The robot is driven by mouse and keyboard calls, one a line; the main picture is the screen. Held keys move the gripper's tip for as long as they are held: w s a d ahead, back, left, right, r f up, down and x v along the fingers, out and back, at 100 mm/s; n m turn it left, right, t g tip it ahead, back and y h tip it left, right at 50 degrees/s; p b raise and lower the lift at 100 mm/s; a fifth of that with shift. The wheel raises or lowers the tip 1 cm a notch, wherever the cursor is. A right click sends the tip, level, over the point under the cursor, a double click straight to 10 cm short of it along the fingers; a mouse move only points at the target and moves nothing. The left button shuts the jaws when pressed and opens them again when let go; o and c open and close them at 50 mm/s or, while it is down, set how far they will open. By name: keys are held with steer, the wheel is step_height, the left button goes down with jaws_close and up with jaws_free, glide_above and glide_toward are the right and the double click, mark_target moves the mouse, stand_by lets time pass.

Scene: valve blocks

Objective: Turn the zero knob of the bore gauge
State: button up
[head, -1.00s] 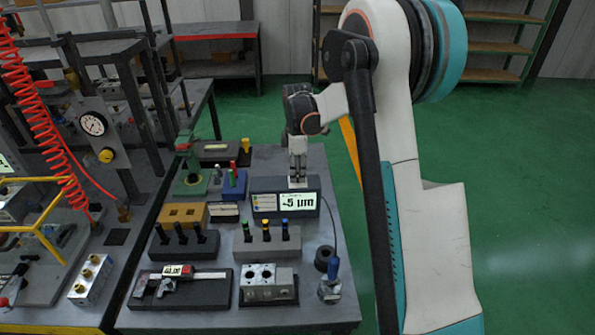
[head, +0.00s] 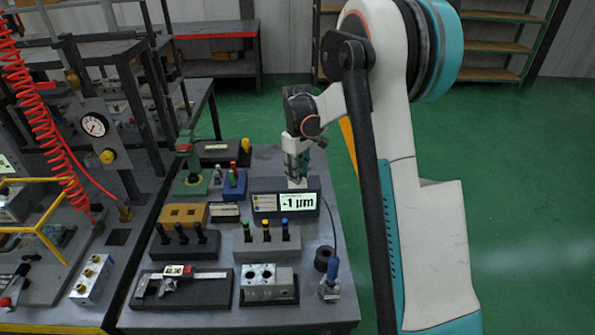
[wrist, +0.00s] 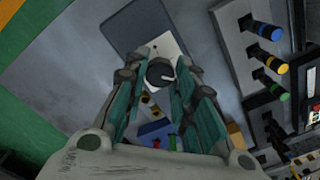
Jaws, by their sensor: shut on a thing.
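The bore gauge readout (head: 262,212) is a dark box near the back right of the bench. Its lit screen reads -1 µm. My gripper (head: 297,178) points down onto the top of this box from behind. In the wrist view the zero knob (wrist: 158,73) is round and black with a white pointer mark. It sits on a light plate (wrist: 168,48). My gripper's two fingers (wrist: 161,68) are shut on the knob, one on each side. In the head view my gripper hides the knob.
A grey block with colour-topped plugs (head: 267,246) stands in front of the readout. A dark cable (head: 331,222) runs down its right side. A blue block (head: 234,184) and an ochre block (head: 184,214) stand to the left. A caliper (head: 176,271) lies at front left.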

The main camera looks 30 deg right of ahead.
steer(key=shift+m, duration=1.6)
steer(key=o, duration=1.1)
step_height(320, 180, up, 12)
